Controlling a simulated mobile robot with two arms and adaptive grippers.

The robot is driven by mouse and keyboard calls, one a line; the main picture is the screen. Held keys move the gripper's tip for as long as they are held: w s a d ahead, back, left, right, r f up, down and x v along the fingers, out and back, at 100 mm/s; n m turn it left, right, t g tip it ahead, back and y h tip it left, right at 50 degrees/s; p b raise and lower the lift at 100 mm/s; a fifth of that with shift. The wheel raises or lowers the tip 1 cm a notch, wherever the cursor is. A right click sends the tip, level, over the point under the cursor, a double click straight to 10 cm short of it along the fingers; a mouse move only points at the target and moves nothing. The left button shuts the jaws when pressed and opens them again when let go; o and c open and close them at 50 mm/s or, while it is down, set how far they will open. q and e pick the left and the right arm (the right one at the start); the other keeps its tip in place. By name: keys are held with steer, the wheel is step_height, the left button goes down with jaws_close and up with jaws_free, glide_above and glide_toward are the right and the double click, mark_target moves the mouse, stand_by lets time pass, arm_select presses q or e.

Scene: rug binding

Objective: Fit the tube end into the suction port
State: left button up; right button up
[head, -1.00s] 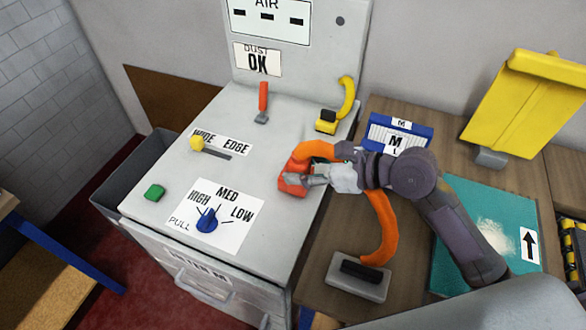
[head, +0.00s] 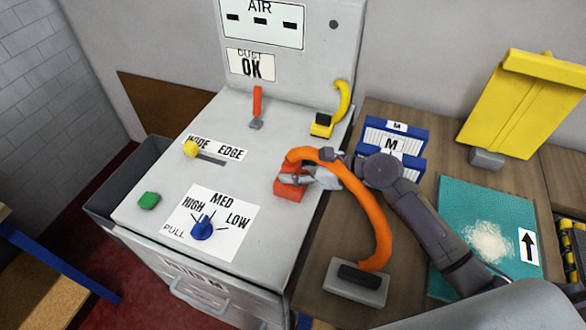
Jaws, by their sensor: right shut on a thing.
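The orange tube (head: 376,215) arches from a grey block with a black slot (head: 358,287) up to a red block (head: 288,190) at the right edge of the machine top. My right gripper (head: 290,180) is shut on the tube end, right at the red block. The fingers cover the spot where tube and red block meet. I cannot tell whether the red block is the suction port, or whether the tube end is inside it or only against it. My left gripper is not in view.
The machine top (head: 165,215) carries a blue knob (head: 202,229), a green button (head: 149,201), a yellow slider (head: 191,149), a red lever (head: 257,104) and a yellow tube (head: 343,98). A blue box (head: 390,143) and a teal mat (head: 470,205) lie on the wooden table.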

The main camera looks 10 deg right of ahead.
steer(key=shift+f, duration=0.1)
steer(key=o, duration=1.2)
steer(key=shift+b+v, duration=0.45)
steer(key=shift+v, duration=5.6)
steer(key=shift+a+r, duration=0.1)
steer(key=shift+r, duration=0.15)
